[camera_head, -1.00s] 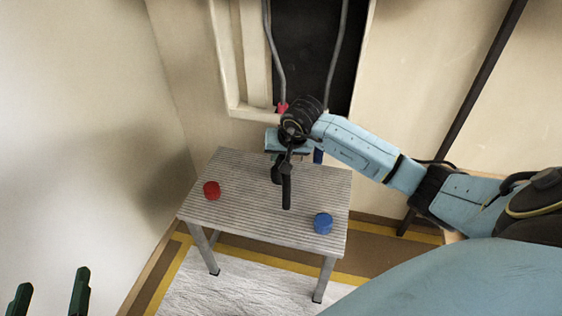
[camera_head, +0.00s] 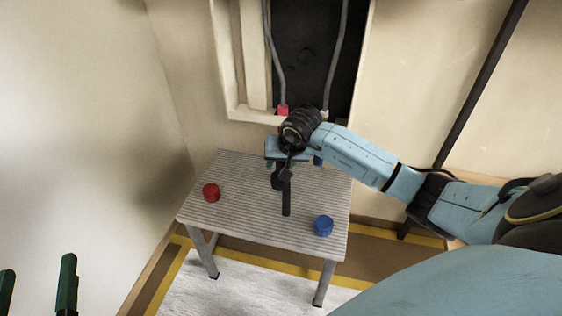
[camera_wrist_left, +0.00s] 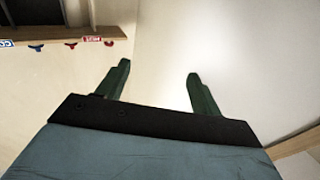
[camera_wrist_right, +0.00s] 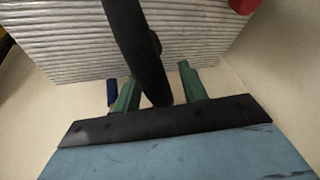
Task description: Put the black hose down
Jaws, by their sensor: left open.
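The black hose (camera_head: 286,198) is at the grey slatted table (camera_head: 240,170), under my right gripper. In the right wrist view the hose (camera_wrist_right: 145,55) runs down between the two green fingers of my right gripper (camera_wrist_right: 158,80). It lies close to the left finger, with a narrow gap showing towards the right one. Whether the fingers press on it, and whether it touches the tabletop, I cannot tell. My left gripper (camera_wrist_left: 158,75) is open and empty. In the head view it (camera_head: 36,282) is at the lower left, away from the table.
A red cylinder (camera_head: 211,193) stands on the table's left part and a blue cylinder (camera_head: 323,226) near its front right corner. Behind the table is a framed dark opening (camera_head: 308,55) with two grey pipes (camera_head: 275,60). Free tabletop lies between the cylinders.

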